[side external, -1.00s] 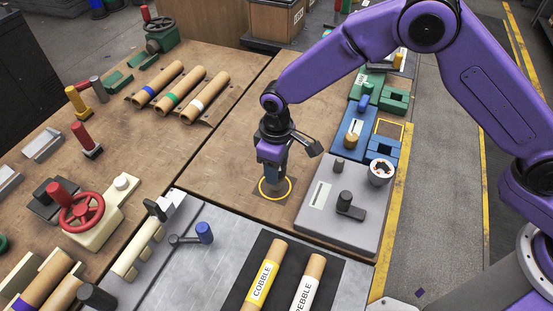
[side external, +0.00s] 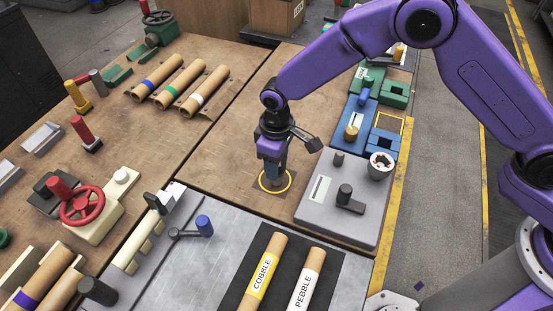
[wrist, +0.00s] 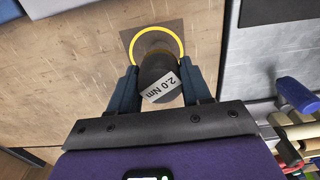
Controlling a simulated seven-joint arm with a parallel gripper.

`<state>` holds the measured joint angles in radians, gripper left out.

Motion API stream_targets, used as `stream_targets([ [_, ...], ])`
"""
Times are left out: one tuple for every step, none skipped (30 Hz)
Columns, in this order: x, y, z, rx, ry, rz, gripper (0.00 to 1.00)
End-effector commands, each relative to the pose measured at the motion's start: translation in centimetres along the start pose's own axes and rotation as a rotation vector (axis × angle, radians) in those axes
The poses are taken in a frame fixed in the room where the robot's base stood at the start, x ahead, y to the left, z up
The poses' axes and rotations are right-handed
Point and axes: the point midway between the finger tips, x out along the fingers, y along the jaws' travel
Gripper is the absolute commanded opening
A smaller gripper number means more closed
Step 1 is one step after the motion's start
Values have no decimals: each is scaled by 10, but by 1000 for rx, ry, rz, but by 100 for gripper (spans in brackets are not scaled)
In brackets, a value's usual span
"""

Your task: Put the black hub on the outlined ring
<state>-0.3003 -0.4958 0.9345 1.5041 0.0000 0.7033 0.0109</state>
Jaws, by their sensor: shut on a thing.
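The outlined ring (side external: 289,184) is a yellow circle on a darker square patch of the brown bench; the ring also shows in the wrist view (wrist: 157,28). My gripper (side external: 273,173) points down over the ring in the side view. The hub overlaps the near part of the ring there. In the side view the fingers mostly hide the hub, and I cannot tell whether it touches the bench.
A grey panel (side external: 320,215) with a black lever stands right of the ring, with a white cup (side external: 381,165) at its corner. Cardboard rolls marked COBBLE (side external: 264,270) and PEBBLE (side external: 305,280) lie in front. The bench left of and behind the ring is clear.

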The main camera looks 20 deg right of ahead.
Motion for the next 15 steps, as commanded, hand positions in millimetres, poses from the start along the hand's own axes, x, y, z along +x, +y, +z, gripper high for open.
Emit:
stream_targets([
  [0, 0, 0, 0, 1, 0, 0],
  [1, 0, 0, 0, 1, 0, 0],
  [1, 0, 0, 0, 1, 0, 0],
  [2, 0, 0, 0, 1, 0, 0],
  [2, 0, 0, 0, 1, 0, 0],
  [2, 0, 0, 0, 2, 0, 0],
  [3, 0, -1, 0, 2, 0, 0],
  [3, 0, -1, 0, 2, 0, 0],
  [4, 0, -1, 0, 2, 0, 0],
  [4, 0, -1, 0, 2, 0, 51],
  [4, 0, -1, 0, 2, 0, 61],
  [4, 0, -1, 0, 2, 0, 74],
  [4, 0, -1, 0, 2, 0, 78],
  [4, 0, -1, 0, 2, 0, 78],
  [4, 0, -1, 0, 2, 0, 78],
])
